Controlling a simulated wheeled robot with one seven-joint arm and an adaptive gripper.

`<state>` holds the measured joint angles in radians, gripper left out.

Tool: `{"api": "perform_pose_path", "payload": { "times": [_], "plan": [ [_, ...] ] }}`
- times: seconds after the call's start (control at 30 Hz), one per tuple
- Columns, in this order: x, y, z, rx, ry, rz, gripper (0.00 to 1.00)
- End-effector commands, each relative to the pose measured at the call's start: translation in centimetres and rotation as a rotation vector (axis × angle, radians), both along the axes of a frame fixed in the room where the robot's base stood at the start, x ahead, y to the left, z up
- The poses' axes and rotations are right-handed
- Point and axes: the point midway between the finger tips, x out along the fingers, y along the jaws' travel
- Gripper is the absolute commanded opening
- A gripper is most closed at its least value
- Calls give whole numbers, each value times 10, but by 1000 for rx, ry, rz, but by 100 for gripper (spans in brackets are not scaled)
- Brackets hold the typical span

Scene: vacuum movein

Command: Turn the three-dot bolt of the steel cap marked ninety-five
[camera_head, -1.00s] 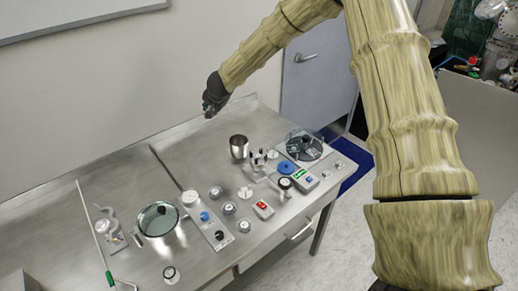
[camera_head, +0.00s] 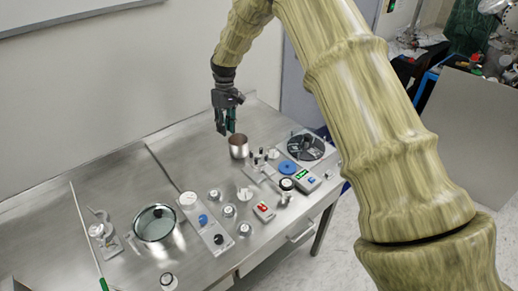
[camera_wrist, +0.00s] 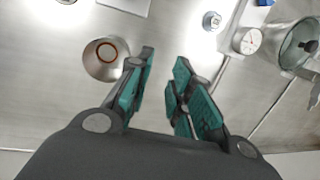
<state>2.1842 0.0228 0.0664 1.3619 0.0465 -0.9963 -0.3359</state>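Several small round metal caps stand on the steel bench, among them one (camera_head: 214,195), a second (camera_head: 229,211) and a third (camera_head: 244,229) in the head view. Another (camera_head: 168,279) stands near the front edge. Their markings and dots are too small to read, so I cannot tell which is marked ninety-five. My gripper (camera_head: 226,128) points down above the bench, just behind and left of a steel cup (camera_head: 238,147). In the wrist view my gripper (camera_wrist: 162,82) is open, with nothing between its green-padded fingers.
The steel cup (camera_wrist: 103,66) also shows in the wrist view. A glass-lidded pot (camera_head: 155,222), a plate with a blue knob (camera_head: 203,219), a blue disc (camera_head: 288,167), a red-marked box (camera_head: 264,211) and a round black rotor (camera_head: 306,147) crowd the bench. The back left of the bench is clear.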

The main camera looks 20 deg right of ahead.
Motion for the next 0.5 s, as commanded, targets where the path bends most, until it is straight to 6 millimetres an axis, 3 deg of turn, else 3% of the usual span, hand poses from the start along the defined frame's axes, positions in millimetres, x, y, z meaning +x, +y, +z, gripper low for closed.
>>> {"api": "perform_pose_path", "payload": {
  "times": [0.3,0.5],
  "plan": [
    [-24,-34,19,-228,178,114,22],
    [-31,-42,13,-239,191,112,22]
  ]
}}
